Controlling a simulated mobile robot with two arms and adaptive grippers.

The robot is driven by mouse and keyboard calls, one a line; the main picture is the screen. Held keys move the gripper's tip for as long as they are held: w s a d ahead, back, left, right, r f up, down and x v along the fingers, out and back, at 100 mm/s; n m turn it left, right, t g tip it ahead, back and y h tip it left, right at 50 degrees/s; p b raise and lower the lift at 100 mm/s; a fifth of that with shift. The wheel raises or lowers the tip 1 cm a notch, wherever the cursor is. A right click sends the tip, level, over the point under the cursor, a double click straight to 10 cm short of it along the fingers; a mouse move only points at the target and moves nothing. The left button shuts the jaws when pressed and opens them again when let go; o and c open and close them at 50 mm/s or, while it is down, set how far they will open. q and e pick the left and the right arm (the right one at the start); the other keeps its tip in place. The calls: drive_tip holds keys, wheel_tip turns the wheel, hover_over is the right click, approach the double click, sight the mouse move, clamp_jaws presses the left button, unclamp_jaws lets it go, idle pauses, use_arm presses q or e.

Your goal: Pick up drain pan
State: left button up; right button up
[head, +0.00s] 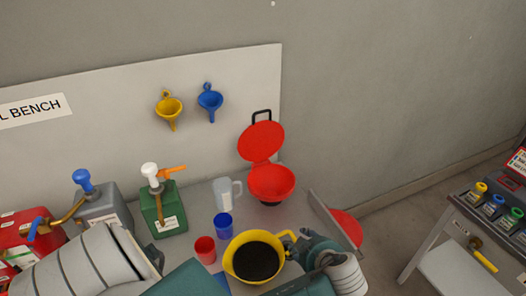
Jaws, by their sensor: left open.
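A yellow pan (230,262) with a dark round inside sits on the grey bench near its front; it looks like the drain pan. A small yellow handle (287,234) sticks out at its right. My left gripper (296,247) is at the pan's right side, with its fingers open close by the handle. I cannot tell whether they touch it. My arm hides part of the pan's front edge. My right gripper is not in view.
A green pump can (165,212) is further left. A raised plate (335,220) edges the bench's right side. A side cart (455,262) stands right.

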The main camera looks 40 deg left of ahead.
sight(295, 238)
use_arm(q)
drive_tip(key=x, duration=0.4)
drive_tip(key=shift+a+f+p, duration=0.1)
drive_tip(key=shift+a+p, duration=0.15)
drive_tip(key=shift+p, duration=0.15)
drive_tip(key=p+x, duration=0.1)
drive_tip(key=x, duration=0.1)
drive_tip(key=p+x, duration=0.1)
drive_tip(key=x, duration=0.1)
drive_tip(key=shift+w+d+f, duration=0.1)
drive_tip(key=shift+w+f, duration=0.25)
drive_tip(key=shift+f, duration=0.2)
drive_tip(key=shift+w, duration=0.1)
clamp_jaws()
